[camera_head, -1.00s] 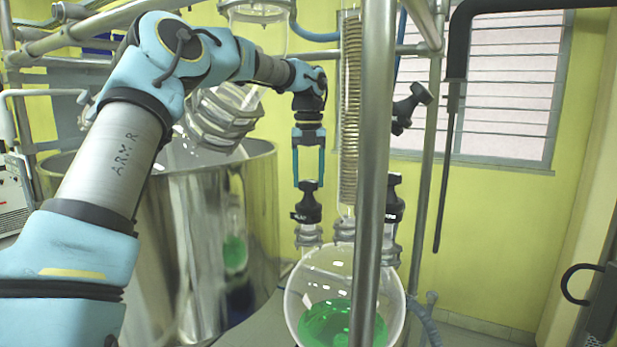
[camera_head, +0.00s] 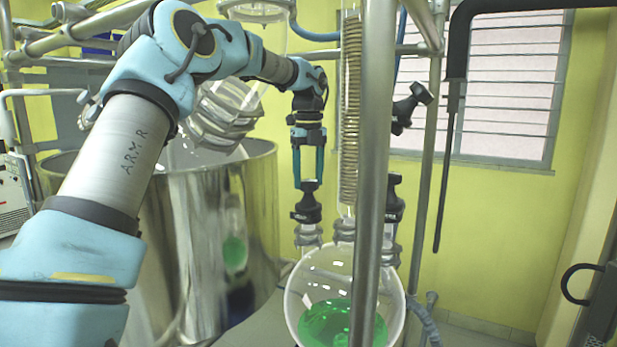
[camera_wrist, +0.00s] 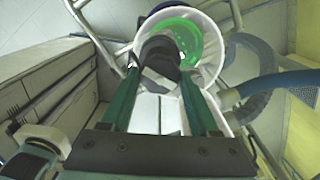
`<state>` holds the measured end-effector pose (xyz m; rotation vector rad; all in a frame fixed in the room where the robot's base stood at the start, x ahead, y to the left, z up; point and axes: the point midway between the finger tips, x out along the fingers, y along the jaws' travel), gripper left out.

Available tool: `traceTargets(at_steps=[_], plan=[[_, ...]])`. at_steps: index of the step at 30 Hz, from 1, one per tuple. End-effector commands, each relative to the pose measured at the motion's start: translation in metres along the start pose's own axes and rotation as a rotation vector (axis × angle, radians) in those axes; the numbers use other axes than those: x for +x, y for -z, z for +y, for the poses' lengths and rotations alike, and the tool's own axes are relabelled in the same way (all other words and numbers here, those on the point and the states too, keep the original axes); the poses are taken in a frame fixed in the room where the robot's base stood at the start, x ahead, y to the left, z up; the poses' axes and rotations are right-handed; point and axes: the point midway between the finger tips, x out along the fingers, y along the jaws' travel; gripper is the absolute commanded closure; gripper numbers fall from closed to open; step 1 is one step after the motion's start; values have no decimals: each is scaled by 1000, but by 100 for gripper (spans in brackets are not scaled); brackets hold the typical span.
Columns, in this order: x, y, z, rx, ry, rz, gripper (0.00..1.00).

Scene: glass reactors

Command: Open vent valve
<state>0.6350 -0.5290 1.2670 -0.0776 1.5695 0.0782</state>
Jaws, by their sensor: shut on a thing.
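The black vent valve (camera_head: 308,204) stands upright on a side neck of the round glass flask (camera_head: 306,281), which holds green liquid. My gripper (camera_head: 308,180) points straight down from above. Its two teal fingers are shut on the top handle of the valve. In the wrist view the gripper (camera_wrist: 160,75) has its fingers on both sides of the dark valve handle (camera_wrist: 159,52), with the flask and green liquid (camera_wrist: 186,38) beyond it. The fingertips' exact contact is partly hidden by the handle.
A steel pole (camera_head: 372,150) and a coiled glass condenser (camera_head: 349,110) stand just right of my gripper. Another black valve (camera_head: 394,192) sits on the flask's right neck. A large steel vessel (camera_head: 205,240) is on the left. A blue hose (camera_wrist: 275,84) shows in the wrist view.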

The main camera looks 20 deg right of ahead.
Motion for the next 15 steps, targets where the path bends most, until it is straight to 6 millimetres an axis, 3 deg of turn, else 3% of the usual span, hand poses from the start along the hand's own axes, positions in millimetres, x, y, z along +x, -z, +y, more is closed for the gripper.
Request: traceTargets(at_steps=[15], plan=[[-1,0,0,-493,2,-2,94]])
